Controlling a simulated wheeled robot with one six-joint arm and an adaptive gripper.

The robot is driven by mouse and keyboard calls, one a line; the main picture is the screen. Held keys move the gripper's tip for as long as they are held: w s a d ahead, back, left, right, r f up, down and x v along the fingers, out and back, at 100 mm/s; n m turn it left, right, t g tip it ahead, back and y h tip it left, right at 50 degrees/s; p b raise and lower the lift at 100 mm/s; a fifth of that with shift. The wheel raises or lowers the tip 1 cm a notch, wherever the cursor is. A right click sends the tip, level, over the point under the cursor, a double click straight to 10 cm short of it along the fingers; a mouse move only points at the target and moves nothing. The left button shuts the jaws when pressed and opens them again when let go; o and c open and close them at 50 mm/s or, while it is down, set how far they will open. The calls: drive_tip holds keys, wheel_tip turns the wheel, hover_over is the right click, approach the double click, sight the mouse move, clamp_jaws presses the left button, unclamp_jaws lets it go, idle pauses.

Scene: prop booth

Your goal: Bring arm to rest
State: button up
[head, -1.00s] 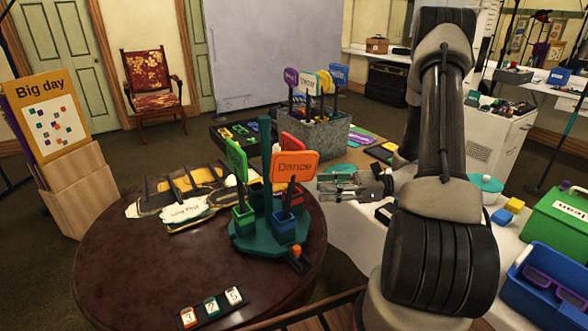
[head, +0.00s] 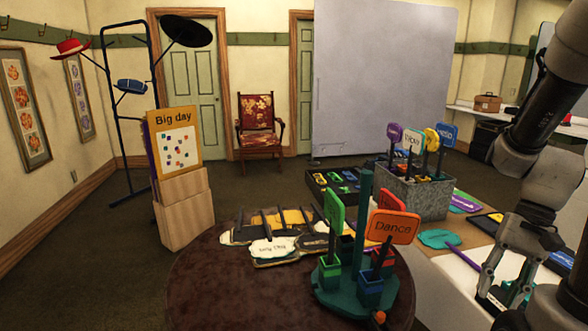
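My arm comes in at the right edge of the head view. My gripper (head: 505,286) hangs pointing down at the lower right, over the white-covered surface (head: 450,290). Its two fingers are spread apart and I see nothing clearly held. A green thing (head: 508,293) shows between and below the fingers; I cannot tell exactly what it is. The gripper is to the right of the round dark table (head: 215,285) and apart from it.
On the round table stands a teal holder (head: 335,290) with an orange "Dance" sign (head: 393,227) and a green sign (head: 334,211). A grey bin (head: 410,195) of signs stands behind. The floor (head: 95,235) at left is clear.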

drive_tip(key=a+r+n+t+h, duration=0.3)
drive_tip(key=r+n+t, duration=0.4)
drive_tip(key=r, duration=0.7)
drive_tip(key=shift+s+r+h, duration=0.25)
drive_tip(key=shift+h, duration=0.35)
